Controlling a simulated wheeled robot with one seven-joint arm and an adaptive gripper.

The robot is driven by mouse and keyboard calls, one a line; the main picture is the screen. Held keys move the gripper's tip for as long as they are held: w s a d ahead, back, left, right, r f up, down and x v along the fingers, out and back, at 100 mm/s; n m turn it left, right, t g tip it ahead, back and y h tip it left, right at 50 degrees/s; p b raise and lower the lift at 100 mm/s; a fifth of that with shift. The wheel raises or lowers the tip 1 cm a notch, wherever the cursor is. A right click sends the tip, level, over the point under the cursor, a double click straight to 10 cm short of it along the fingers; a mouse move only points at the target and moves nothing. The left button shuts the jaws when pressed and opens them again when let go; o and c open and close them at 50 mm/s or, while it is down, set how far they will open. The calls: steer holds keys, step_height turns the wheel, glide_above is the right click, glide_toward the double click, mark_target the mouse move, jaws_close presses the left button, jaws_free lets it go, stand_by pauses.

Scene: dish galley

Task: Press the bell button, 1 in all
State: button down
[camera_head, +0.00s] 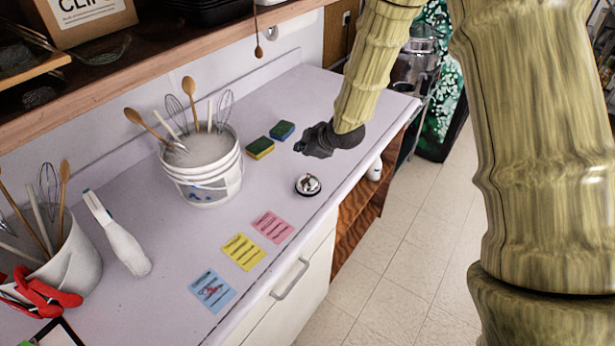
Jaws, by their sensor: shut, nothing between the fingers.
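The bell (308,184) is a small silver dome with its button on top and a dark base. It stands upright on the pale counter (290,213) near its front edge. My gripper (303,149) is dark and shut, with nothing in it. In the picture it shows just above the bell, toward the back of the counter, apart from the bell. Its exact height over the counter is hard to tell. The bell is not hidden by my arm.
A white bucket of utensils (203,170) and two sponges (260,148) stand left of my gripper. Pink (272,227), yellow (243,252) and blue notes (211,291) lie in front. A wooden shelf (180,48) hangs above.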

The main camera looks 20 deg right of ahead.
mark_target(308, 175)
steer(key=f+b, duration=0.1)
steer(key=s+f, duration=0.1)
steer(key=shift+s+d+f+b, duration=0.1)
steer(key=shift+s+f+b, duration=0.2)
steer(key=shift+b, duration=0.1)
steer(key=f, duration=0.1)
steer(key=w+f+b, duration=0.1)
steer(key=f, duration=0.1)
steer(key=shift+s+r+b, duration=0.1)
steer(key=shift+s+b, duration=0.15)
steer(key=shift+b, duration=0.05)
steer(key=shift+w, duration=0.1)
steer(key=shift+f, duration=0.2)
stand_by(0.6)
steer(key=shift+f, duration=0.3)
